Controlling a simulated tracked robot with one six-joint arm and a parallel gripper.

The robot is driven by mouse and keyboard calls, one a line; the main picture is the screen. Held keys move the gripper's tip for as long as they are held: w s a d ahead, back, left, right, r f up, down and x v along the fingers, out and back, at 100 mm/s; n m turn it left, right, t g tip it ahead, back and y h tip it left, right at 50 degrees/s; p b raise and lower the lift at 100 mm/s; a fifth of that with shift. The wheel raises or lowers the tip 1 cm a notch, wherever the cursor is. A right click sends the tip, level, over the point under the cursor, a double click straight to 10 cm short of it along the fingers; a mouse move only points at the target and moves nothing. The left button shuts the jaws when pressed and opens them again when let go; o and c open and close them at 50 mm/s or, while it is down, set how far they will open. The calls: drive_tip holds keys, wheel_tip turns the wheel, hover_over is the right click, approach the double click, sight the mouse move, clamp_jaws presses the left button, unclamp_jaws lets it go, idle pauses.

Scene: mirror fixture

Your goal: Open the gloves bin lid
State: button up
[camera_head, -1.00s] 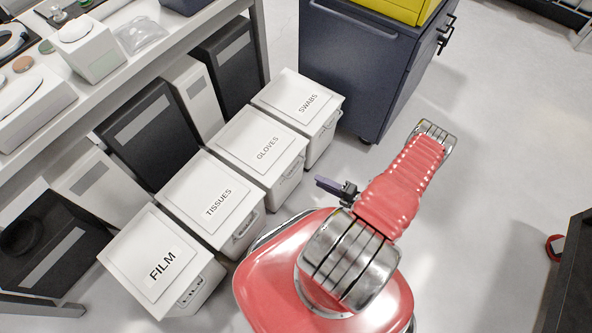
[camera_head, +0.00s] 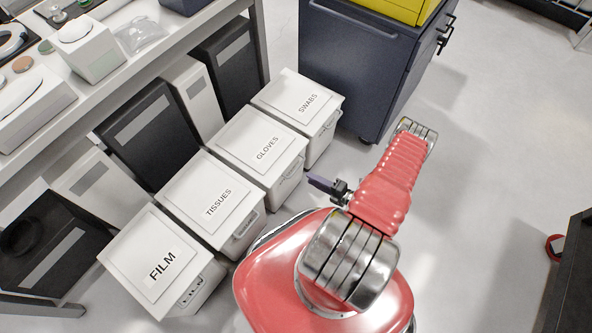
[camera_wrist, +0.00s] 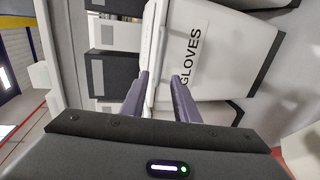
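The white gloves bin (camera_head: 262,146) stands in the row of bins in the head view, between the tissues and swabs bins. Its lid lies flat and shut, and a wire handle shows on its front. My gripper (camera_head: 318,183), with purple fingers, is just in front of this bin, to its lower right. In the wrist view the gloves bin (camera_wrist: 222,58) appears sideways, with its label and pale lid edge ahead of the fingers. My gripper (camera_wrist: 160,80) is open there, its fingers apart with nothing seen clamped. I cannot tell whether a finger touches the bin.
The tissues bin (camera_head: 213,200), film bin (camera_head: 160,262) and swabs bin (camera_head: 308,103) stand close beside it, lids shut. A dark blue cabinet (camera_head: 350,65) is behind at right. A table (camera_head: 175,40) runs along the left.

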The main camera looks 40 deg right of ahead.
sight(296, 170)
drive_tip(key=shift+x, duration=4.9)
drive_tip(key=shift+s, duration=0.1)
clamp_jaws()
drive_tip(key=shift+f, duration=0.1)
